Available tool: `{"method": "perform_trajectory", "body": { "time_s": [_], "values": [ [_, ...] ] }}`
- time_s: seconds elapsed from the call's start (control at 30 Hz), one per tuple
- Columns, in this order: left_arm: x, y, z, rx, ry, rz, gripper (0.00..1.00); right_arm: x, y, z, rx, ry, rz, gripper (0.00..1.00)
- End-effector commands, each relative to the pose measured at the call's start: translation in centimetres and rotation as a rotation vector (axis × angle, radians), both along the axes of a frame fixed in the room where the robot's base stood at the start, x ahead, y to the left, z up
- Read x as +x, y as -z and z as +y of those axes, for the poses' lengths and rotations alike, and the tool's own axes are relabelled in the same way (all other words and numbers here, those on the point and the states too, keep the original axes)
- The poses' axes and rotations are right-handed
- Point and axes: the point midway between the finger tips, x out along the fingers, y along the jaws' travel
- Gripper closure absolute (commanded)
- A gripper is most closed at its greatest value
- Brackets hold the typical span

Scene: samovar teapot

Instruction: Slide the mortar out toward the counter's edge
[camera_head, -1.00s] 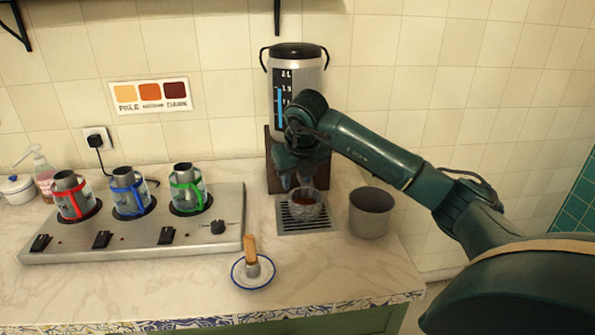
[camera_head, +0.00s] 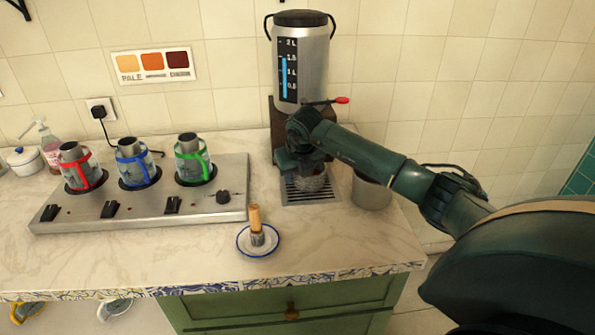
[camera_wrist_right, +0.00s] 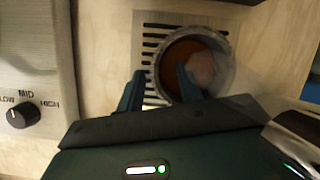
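The small round grey vessel with brown contents, which looks like the mortar (camera_head: 311,184), stands on the slotted drip tray (camera_head: 311,198) below the urn. It also shows in the wrist view (camera_wrist_right: 226,62). My right gripper (camera_wrist_right: 160,76) is open over its left rim. In the wrist view, one finger is left of the rim and the other overlaps the bowl's opening. I cannot tell whether either touches it. In the head view my right gripper (camera_head: 300,165) hides the vessel's upper part. My left gripper is not in view.
A grey pot (camera_head: 371,191) stands close on the right. The urn (camera_head: 301,62) with a red-tipped lever (camera_head: 341,100) stands behind. A saucer (camera_head: 247,247) with a wooden-handled tool (camera_head: 255,222) lies front left, and a burner unit (camera_head: 140,205) further left. The counter's front right is clear.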

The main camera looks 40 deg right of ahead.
Motion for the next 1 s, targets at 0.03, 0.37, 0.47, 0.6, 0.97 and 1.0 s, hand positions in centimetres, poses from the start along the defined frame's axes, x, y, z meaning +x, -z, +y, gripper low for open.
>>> {"method": "perform_trajectory", "body": {
  "time_s": [0.03,0.37,0.47,0.6,0.97,1.0],
  "values": [
    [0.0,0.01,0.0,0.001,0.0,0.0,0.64,-0.01,0.0,0.01,0.0,0.0,0.0,0.64],
    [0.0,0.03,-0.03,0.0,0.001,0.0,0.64,-0.01,-0.04,0.01,0.0,0.0,0.0,0.9],
    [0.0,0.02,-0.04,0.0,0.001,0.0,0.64,-0.01,-0.04,0.03,0.001,0.0,0.0,0.98],
    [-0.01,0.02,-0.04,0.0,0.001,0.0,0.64,-0.01,-0.04,0.05,0.001,0.0,0.0,1.0],
    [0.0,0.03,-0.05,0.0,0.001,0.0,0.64,-0.02,-0.02,0.04,0.001,-0.002,0.0,1.0],
    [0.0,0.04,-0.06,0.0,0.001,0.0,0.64,-0.03,-0.01,-0.01,0.001,-0.002,0.0,1.0]
  ]
}}
